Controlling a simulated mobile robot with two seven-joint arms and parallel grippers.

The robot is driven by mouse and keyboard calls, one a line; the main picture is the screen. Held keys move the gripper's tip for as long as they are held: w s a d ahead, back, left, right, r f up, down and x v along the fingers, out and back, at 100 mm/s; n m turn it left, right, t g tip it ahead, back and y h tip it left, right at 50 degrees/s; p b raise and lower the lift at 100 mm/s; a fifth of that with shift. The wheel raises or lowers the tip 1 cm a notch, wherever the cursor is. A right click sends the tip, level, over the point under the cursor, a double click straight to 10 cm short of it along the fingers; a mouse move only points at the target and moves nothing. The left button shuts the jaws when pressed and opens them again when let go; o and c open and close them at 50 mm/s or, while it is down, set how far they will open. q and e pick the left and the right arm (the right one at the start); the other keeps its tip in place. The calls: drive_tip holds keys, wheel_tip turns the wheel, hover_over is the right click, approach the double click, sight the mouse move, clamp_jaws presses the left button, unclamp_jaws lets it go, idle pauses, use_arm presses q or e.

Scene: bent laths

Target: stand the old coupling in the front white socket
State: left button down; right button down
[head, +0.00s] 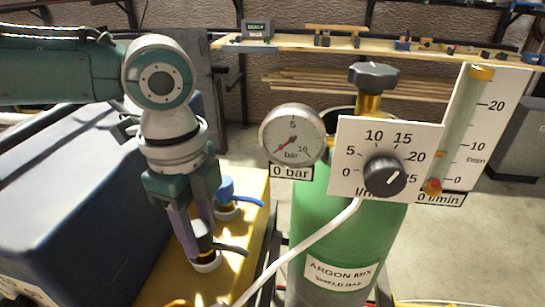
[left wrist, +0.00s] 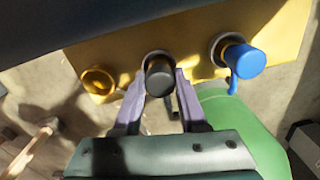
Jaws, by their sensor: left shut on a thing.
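My left gripper (head: 203,243) points down from the left arm, its purple fingers shut around a black coupling (left wrist: 160,78). In the head view the fingers hide most of the coupling; a dark band and a brass-coloured part show at their tips. A black lever (head: 232,249) sticks out to the right of it. The white socket (head: 208,266) is right under the coupling on the yellow bench. My right gripper is out of view.
A blue coupling (head: 226,188) stands in another socket farther back on the yellow bench (left wrist: 285,25). A dark blue box (head: 75,190) stands left, and a green gas cylinder (head: 335,225) with gauges and a pale hose stands right.

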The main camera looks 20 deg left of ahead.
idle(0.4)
use_arm(q)
drive_tip(key=shift+c, duration=1.8)
unclamp_jaws()
